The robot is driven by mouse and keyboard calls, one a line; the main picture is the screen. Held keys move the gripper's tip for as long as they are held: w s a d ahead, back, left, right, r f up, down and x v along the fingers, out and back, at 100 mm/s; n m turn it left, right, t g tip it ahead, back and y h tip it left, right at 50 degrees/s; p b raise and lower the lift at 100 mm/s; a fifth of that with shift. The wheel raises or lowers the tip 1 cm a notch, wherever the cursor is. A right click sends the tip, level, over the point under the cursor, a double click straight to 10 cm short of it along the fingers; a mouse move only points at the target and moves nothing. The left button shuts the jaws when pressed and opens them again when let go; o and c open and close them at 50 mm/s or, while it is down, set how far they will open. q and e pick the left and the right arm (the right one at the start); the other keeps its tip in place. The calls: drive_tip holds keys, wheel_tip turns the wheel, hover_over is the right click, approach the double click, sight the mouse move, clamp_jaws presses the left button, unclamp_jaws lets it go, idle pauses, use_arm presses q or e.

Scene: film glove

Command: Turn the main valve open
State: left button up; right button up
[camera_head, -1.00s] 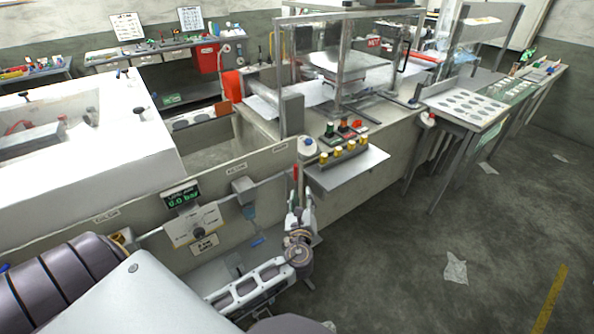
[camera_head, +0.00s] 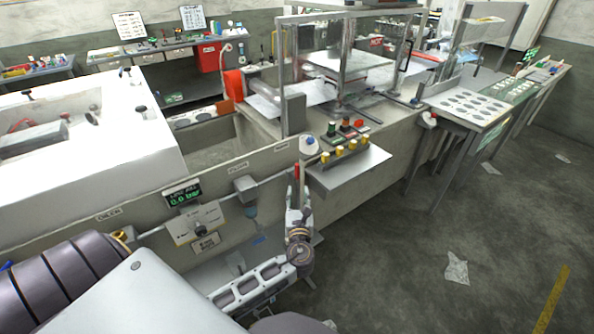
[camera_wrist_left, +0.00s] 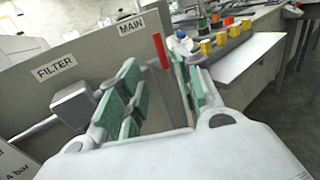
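The main valve's red lever (camera_head: 297,171) stands upright at the front panel, just right of the pipe's end. In the left wrist view the red lever (camera_wrist_left: 160,51) shows beside the MAIN label (camera_wrist_left: 131,24). My left gripper (camera_head: 298,193) is just below the lever in the head view. In the wrist view its green-padded fingers (camera_wrist_left: 163,88) are apart, with the lever seen beyond the gap between them. I cannot tell whether they touch it. The valve's body is mostly hidden. A display (camera_head: 183,194) on the panel seems to read 0.0 bar. My right gripper is not in view.
A shelf with yellow, red and green buttons (camera_head: 345,152) juts out close right of the lever. A filter (camera_head: 246,189) and a regulator plate (camera_head: 195,222) sit left along the pipe. Open floor (camera_head: 400,260) lies to the right, with crumpled film on it.

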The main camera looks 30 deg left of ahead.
sight(297, 171)
use_arm(q)
drive_tip(key=shift+w+a, duration=0.1)
drive_tip(key=shift+w, duration=0.05)
drive_tip(key=p+x, duration=0.1)
drive_tip(key=x, duration=1.1)
drive_tip(key=shift+w+a+p, duration=0.3)
drive_tip(key=shift+w+a, duration=0.05)
drive_tip(key=shift+w, duration=0.25)
clamp_jaws()
